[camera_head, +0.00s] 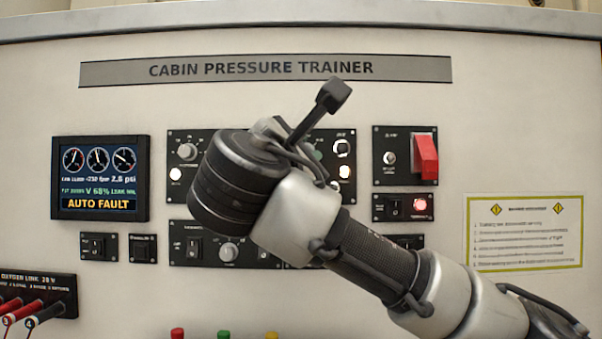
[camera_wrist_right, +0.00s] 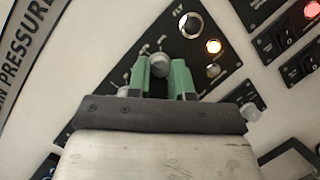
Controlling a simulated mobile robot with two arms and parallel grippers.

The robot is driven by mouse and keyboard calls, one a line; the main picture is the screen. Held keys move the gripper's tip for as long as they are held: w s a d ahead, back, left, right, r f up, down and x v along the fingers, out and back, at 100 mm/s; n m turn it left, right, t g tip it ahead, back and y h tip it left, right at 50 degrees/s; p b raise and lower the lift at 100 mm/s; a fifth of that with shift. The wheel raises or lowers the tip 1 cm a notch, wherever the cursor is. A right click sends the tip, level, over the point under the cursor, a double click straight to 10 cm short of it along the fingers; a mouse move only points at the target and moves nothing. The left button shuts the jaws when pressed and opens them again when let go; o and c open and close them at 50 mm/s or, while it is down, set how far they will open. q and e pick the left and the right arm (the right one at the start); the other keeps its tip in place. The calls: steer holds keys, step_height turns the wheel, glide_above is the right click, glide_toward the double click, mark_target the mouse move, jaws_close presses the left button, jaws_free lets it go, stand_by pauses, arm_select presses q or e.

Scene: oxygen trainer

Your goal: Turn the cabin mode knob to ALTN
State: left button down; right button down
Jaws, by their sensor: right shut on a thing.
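My right gripper (camera_wrist_right: 161,70) has its two green fingers on either side of a round grey knob (camera_wrist_right: 158,62) on a dark panel in the right wrist view. It is shut on this knob; the setting cannot be read. In the head view my right arm crosses the panel and hides the knob and most of the fingers. Another grey knob (camera_head: 187,152) sits at the left of the upper middle panel (camera_head: 214,138). Its label is too small to read. My left gripper is not in view.
A display (camera_head: 100,178) at the left reads "AUTO FAULT". A red guarded switch (camera_head: 424,157) and a lit red light (camera_head: 420,204) are right of my arm. A lower panel holds another knob (camera_head: 228,251). An amber light (camera_wrist_right: 214,46) glows near my fingers.

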steer(key=shift+m+b, duration=0.3)
steer(key=shift+m, duration=0.4)
steer(key=c, duration=1)
jaws_free()
steer(key=shift+s, duration=0.1)
steer(key=shift+s, duration=0.1)
steer(key=b+v, duration=0.4)
steer(key=v, duration=0.6)
steer(key=shift+s+a+r+b, duration=0.1)
steer(key=shift+s+a+b, duration=0.1)
steer(key=shift+s+b, duration=0.15)
